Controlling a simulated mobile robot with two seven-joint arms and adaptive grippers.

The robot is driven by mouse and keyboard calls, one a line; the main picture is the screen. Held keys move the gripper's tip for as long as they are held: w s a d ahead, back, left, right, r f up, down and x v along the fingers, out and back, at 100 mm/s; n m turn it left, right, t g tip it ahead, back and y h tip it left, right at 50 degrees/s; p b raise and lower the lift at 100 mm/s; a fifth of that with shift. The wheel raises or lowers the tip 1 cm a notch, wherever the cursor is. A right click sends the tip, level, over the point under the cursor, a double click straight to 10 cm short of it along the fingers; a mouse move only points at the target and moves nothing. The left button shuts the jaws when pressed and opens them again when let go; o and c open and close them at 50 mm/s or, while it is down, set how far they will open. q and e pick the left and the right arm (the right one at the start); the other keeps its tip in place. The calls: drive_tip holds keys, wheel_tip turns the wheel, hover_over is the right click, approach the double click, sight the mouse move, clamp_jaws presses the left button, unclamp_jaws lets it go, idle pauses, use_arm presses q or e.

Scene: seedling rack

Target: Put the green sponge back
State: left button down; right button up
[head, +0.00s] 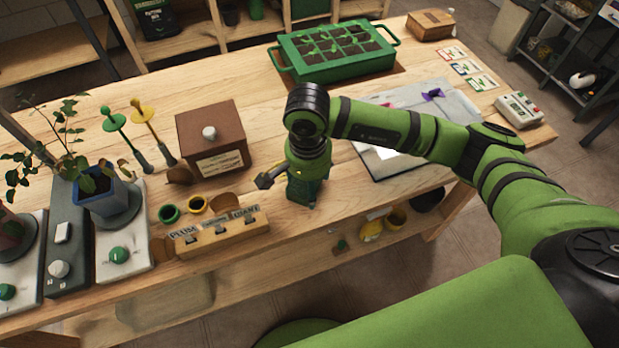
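My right gripper (290,182) is low over the table's front half, at the end of the green arm from the right. A dark finger-like part sticks out to its left; the other side is hidden, so its opening is unclear. A dark green block-like thing (303,191) shows directly below the wrist, near the table's front edge. I cannot tell whether it is the green sponge, nor whether the gripper holds it or is just above it. No other thing is clearly a green sponge. My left gripper is not in view.
Left of the gripper are a wooden labelled block (214,233), a brown box (211,142) and small green (169,214) and yellow (196,204) pots. A green seedling tray (335,68) stands behind. A grey board (437,105) lies right, partly under my arm.

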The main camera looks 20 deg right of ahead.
drive_tip(key=shift+f, duration=0.15)
drive_tip(key=shift+f+b, duration=0.2)
drive_tip(key=shift+b, duration=0.1)
drive_tip(key=o, duration=1)
drive_tip(key=shift+r, duration=0.15)
drive_tip(key=shift+r+p, duration=0.25)
drive_tip(key=shift+p, duration=0.15)
drive_tip(key=shift+s+a+r+b, duration=0.1)
drive_tip(key=shift+r+b, duration=0.6)
drive_tip(key=shift+r, duration=2.25)
drive_tip(key=shift+s+a+r+b, duration=0.1)
drive_tip(key=shift+r+b, duration=0.55)
drive_tip(key=shift+r, duration=2.25)
